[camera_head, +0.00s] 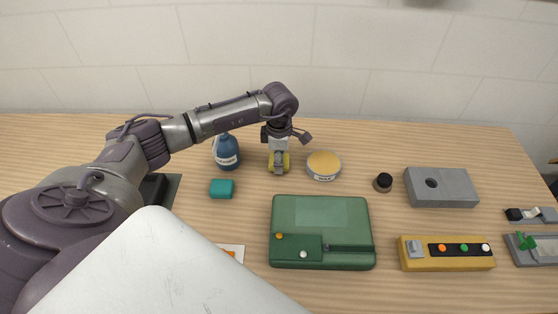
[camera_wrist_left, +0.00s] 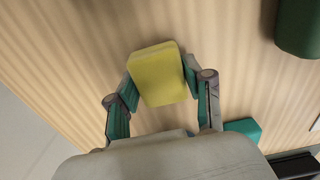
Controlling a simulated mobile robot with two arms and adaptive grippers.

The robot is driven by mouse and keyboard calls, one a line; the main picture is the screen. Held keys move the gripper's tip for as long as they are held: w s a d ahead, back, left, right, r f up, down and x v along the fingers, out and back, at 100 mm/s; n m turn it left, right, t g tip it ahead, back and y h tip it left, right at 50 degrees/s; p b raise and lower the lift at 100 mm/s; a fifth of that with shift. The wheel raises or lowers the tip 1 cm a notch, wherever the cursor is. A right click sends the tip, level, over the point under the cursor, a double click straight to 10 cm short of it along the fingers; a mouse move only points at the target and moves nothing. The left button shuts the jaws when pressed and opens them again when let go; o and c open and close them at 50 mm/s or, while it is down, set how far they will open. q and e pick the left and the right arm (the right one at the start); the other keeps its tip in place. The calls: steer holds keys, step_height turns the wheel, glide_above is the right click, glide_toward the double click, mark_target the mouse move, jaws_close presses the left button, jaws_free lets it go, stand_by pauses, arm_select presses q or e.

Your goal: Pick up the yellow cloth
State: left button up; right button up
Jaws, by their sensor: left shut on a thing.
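The yellow cloth (camera_wrist_left: 158,76) shows in the left wrist view as a small block with rounded edges, between the two fingers of my left gripper (camera_wrist_left: 158,88). The fingers touch it on both sides, and the gripper is shut on it. In the head view the yellow cloth (camera_head: 286,162) is partly hidden behind my left gripper (camera_head: 279,160), which points down at the table between the blue bottle and the wax tin. I cannot tell whether the cloth is clear of the table. My right gripper is not in view.
Close by stand a blue bottle (camera_head: 227,153), a wax tin (camera_head: 323,166) and a teal block (camera_head: 222,189). A green case (camera_head: 321,215) lies in front. To the right are a black knob (camera_head: 383,182), a grey block (camera_head: 455,187) and a yellow button panel (camera_head: 420,261). A wall closes the back.

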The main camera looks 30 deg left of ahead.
arm_select(q)
step_height(320, 180, up, 4)
steer(key=shift+f+b, duration=0.25)
steer(key=shift+b, duration=0.5)
steer(key=w+d+r+b, duration=0.3)
steer(key=w+d+r, duration=0.2)
steer(key=d, duration=0.5)
step_height(320, 180, up, 2)
steer(key=shift+d+r, duration=0.1)
steer(key=shift+d, duration=0.15)
steer(key=o, duration=0.3)
steer(key=shift+c, duration=1.4)
